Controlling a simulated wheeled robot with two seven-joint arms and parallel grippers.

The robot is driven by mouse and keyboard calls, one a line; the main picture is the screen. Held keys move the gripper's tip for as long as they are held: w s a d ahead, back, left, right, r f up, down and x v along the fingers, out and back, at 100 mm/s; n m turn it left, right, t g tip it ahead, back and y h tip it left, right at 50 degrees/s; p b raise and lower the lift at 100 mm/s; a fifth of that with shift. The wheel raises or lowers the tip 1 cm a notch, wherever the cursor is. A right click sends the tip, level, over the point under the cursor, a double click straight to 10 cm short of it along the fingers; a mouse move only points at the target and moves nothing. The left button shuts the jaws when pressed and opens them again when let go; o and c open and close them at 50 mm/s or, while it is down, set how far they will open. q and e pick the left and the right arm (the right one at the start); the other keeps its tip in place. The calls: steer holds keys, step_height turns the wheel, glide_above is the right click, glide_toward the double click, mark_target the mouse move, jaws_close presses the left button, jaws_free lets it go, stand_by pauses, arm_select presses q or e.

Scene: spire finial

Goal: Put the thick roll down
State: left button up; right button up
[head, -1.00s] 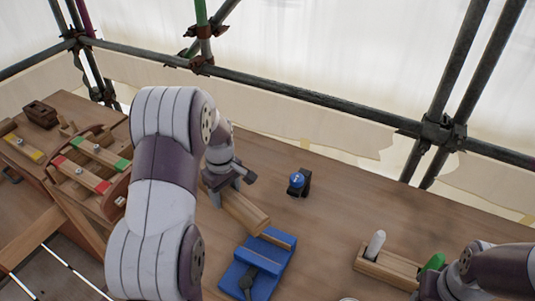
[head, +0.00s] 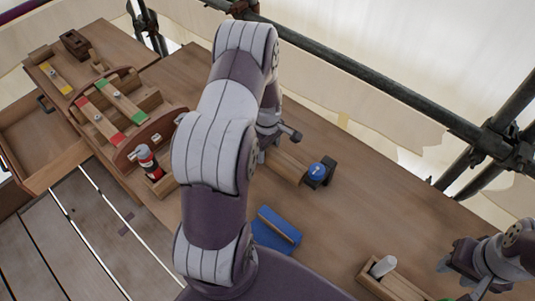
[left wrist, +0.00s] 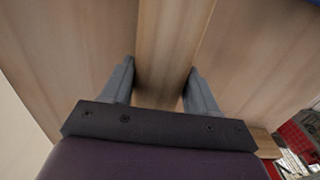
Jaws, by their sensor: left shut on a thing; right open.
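My left gripper (head: 270,142) is low over the bench, partly hidden behind my own left arm. In the left wrist view its two fingers (left wrist: 160,88) stand on either side of a long pale wooden piece (left wrist: 168,40), shut on it. This wooden piece (head: 287,165) also shows in the head view, reaching right from the gripper at bench height. I cannot tell whether it is the thick roll or whether it touches the bench. My right gripper (head: 452,268) is open at the lower right edge and appears empty.
A blue round object on a dark stand (head: 320,172) is close to the wooden piece's right end. A wooden holder (head: 372,282) with a white cylinder (head: 383,266) is lower right. Bare bench (head: 385,190) lies between.

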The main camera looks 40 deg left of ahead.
mark_target(267, 156)
arm_select(q)
step_height(267, 156, down, 3)
steer(key=shift+s+f, duration=0.1)
steer(key=shift+s, duration=0.05)
steer(key=shift+f, duration=0.35)
steer(key=o, duration=1.3)
steer(key=shift+f, duration=0.1)
